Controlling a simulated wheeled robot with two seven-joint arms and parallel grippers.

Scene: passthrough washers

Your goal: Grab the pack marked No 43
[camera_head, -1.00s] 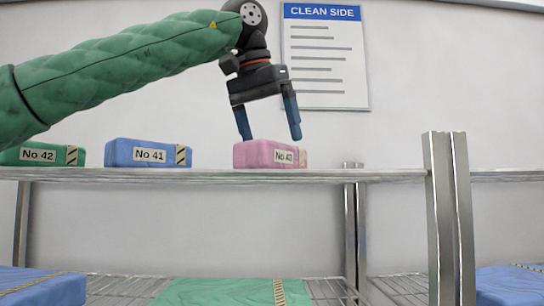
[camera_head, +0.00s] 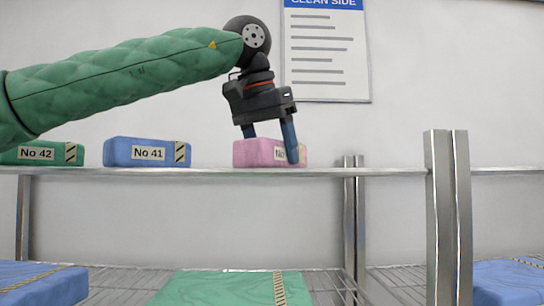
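The pink pack (camera_head: 254,154) sits on the upper shelf. Its label starts with "No", and the number is hidden behind a finger; a moment ago it looked like No 43. My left gripper (camera_head: 271,148) points down over this pack with its fingers apart. One finger passes in front of the pack's near face, and the other goes down behind its top edge, where its tip is hidden. I cannot tell whether either finger touches it. My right gripper is not in view.
A blue pack, No 41 (camera_head: 120,153), and a green pack, No 42 (camera_head: 12,156), stand to the left on the upper shelf (camera_head: 210,172). A metal post (camera_head: 438,210) rises at the right. Larger green (camera_head: 215,290) and blue (camera_head: 35,285) packs lie on the lower rack.

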